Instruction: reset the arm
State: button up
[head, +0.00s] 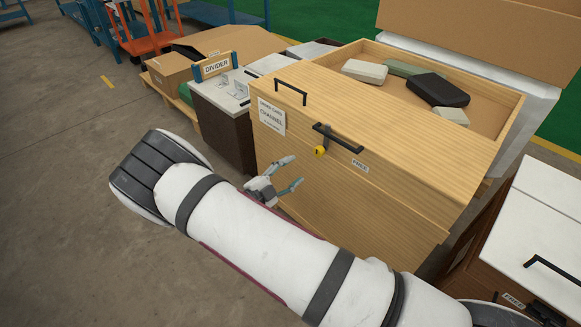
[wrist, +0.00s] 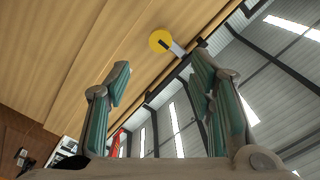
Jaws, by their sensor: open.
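My arm reaches across the lower half of the head view. My gripper (head: 291,172) is open in front of the wooden drawer cabinet's front face (head: 340,205). Nothing shows between its fingers. In the wrist view my gripper (wrist: 162,80) shows two separated green-padded fingers, with the wood front and a round yellow piece (wrist: 160,41) beyond them. In the head view that yellow piece (head: 320,151) sits below a dark handle bar (head: 338,138) on the cabinet. I cannot tell exactly how far the fingertips are from the wood, but they look apart from it.
An open top tray (head: 502,108) holds several boxes and a black case (head: 437,90). A white-topped cabinet (head: 555,225) stands close at the right. A dark unit with a DIVIDER sign (head: 216,67) stands behind left. The floor (head: 60,170) at left is clear.

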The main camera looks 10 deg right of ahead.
jog(key=s+d+r+m+g+y, duration=0.1)
jog(key=s+d+r+m+g, duration=0.45)
jog(key=r+m, duration=0.4)
jog(key=s+d+r+m+g+y, duration=0.1)
jog(key=s+d+r+m+g, duration=0.4)
jog(key=r+m, duration=0.45)
jog(key=s+d+r+m+g+y, duration=0.1)
jog(key=s+d+r+m+y, duration=0.25)
jog(key=s+m, duration=0.4)
jog(key=s+d+r+m+g+y, duration=0.2)
jog(key=s+r+m, duration=0.2)
jog(key=s+m, duration=0.3)
jog(key=s+a+r+m+t+y, duration=0.2)
jog(key=s+a+m+y, duration=0.1)
jog(key=s+m, duration=0.6)
jog(key=s+a+r+m+t+y, duration=0.15)
jog(key=s+m+y, duration=0.25)
jog(key=s+m, duration=0.45)
notch_tip(320, 180, up, 21)
jog(key=a+t+p, duration=0.1)
jog(key=t+p, duration=0.2)
jog(key=p, duration=1.6)
jog(key=shift+w+a+f+t, duration=0.15)
jog(key=shift+a+f+t, duration=0.05)
jog(key=shift+t, duration=0.1)
